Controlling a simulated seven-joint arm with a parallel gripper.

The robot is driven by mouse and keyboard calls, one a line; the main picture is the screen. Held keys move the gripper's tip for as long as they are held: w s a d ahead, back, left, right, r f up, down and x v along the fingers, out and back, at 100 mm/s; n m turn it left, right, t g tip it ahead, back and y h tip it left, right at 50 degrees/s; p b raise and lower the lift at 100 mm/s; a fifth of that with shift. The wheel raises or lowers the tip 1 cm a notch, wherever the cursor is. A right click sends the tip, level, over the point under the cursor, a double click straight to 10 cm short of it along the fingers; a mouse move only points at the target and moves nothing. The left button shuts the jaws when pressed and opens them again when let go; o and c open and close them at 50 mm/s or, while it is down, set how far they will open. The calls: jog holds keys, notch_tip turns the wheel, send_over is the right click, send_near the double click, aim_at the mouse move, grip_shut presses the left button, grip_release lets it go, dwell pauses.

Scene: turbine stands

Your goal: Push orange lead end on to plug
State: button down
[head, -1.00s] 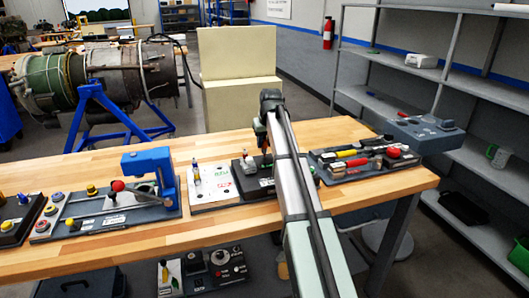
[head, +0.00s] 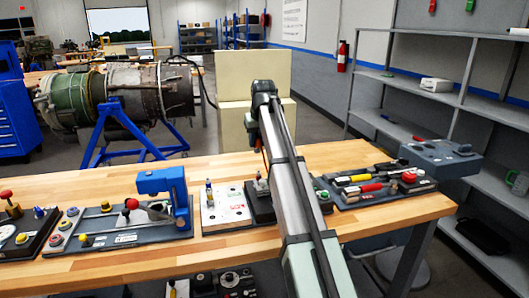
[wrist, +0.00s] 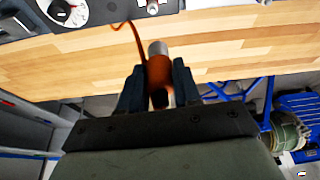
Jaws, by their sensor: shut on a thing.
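In the wrist view my gripper (wrist: 158,88) is shut on the orange lead end (wrist: 159,72), a short orange cylinder with a grey tip. Its thin orange cable (wrist: 137,38) curves up and left toward the bench gear. The lead end is held clear of the bench top. In the head view my arm hides the gripper's fingers and most of the lead. I cannot tell which part is the plug.
The wooden bench (head: 120,265) carries a blue lever press (head: 163,183) to the left and a tool board (head: 370,190) to the right. A turbine (head: 130,92) on a blue stand and a cream cabinet (head: 228,125) stand behind. Bare wood lies along the bench's back.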

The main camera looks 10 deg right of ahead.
jog(key=shift+s+f+m, duration=0.3)
jog(key=shift+s+f, duration=0.1)
jog(key=shift+s, duration=0.1)
send_over(259, 172)
jog(key=shift+s+f, duration=0.15)
jog(key=shift+f, duration=2.15)
jog(key=shift+f, duration=1)
